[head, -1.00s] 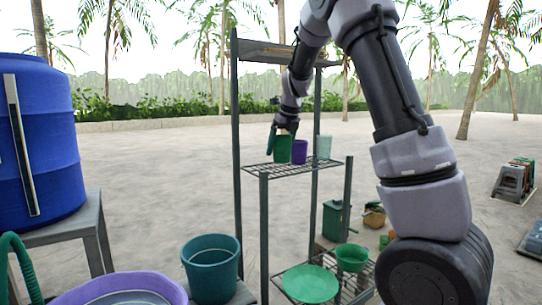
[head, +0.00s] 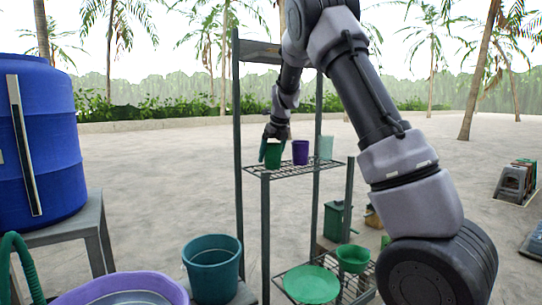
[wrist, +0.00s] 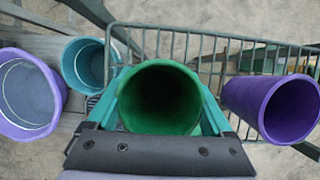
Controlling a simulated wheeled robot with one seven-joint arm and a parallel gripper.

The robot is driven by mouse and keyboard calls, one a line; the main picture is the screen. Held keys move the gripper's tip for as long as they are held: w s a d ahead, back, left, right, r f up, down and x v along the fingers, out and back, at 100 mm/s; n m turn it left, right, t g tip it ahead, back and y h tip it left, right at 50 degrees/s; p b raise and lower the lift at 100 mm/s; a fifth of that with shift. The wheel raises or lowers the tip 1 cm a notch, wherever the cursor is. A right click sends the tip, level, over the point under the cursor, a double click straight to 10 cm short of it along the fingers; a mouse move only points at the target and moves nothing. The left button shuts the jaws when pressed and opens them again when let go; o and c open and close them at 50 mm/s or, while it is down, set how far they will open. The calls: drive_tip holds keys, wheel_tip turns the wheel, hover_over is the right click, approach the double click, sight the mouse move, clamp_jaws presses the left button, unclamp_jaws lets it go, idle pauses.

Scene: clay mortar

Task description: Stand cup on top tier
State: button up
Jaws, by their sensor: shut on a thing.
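My gripper (head: 270,155) is shut on a green cup (head: 274,158), with a teal finger on either side of it. The cup is upright at the left part of the upper wire tier (head: 310,168); I cannot tell whether its base touches the wires. The wrist view looks down into the cup's dark, open mouth (wrist: 160,95) between the fingers (wrist: 165,108). A purple cup (head: 300,152) stands on the tier to its right, and it also shows in the wrist view (wrist: 275,108). A pale green cup (head: 325,147) stands further right.
Dark rack posts (head: 238,150) rise beside the tier, with a bar (head: 262,52) above. A lower tier holds a green plate (head: 311,284) and green bowl (head: 353,258). A teal bucket (head: 212,270), purple basin (head: 120,290) and blue barrel (head: 50,140) stand at left.

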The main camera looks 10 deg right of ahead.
drive_tip(key=o, duration=1.1)
drive_tip(key=shift+f, duration=0.15)
drive_tip(key=v, duration=1.2)
drive_tip(key=s+d+r+n+y, duration=0.1)
drive_tip(key=s+d+r+n, duration=0.1)
drive_tip(key=s+n, duration=0.15)
drive_tip(key=s+d+r+n, duration=0.2)
drive_tip(key=s, duration=0.3)
drive_tip(key=s+f+n+t, duration=0.1)
drive_tip(key=s+n, duration=0.6)
drive_tip(key=s, duration=0.2)
drive_tip(key=s+f+n+t, duration=0.1)
drive_tip(key=s+n, duration=0.6)
drive_tip(key=s, duration=0.2)
drive_tip(key=s+d+f+n+t, duration=0.1)
drive_tip(key=s+n, duration=0.7)
drive_tip(key=s, duration=0.2)
drive_tip(key=shift+d+f+h, duration=0.1)
drive_tip(key=shift+f+h, duration=0.2)
drive_tip(key=shift+h, duration=0.1)
drive_tip(key=shift+w, duration=0.1)
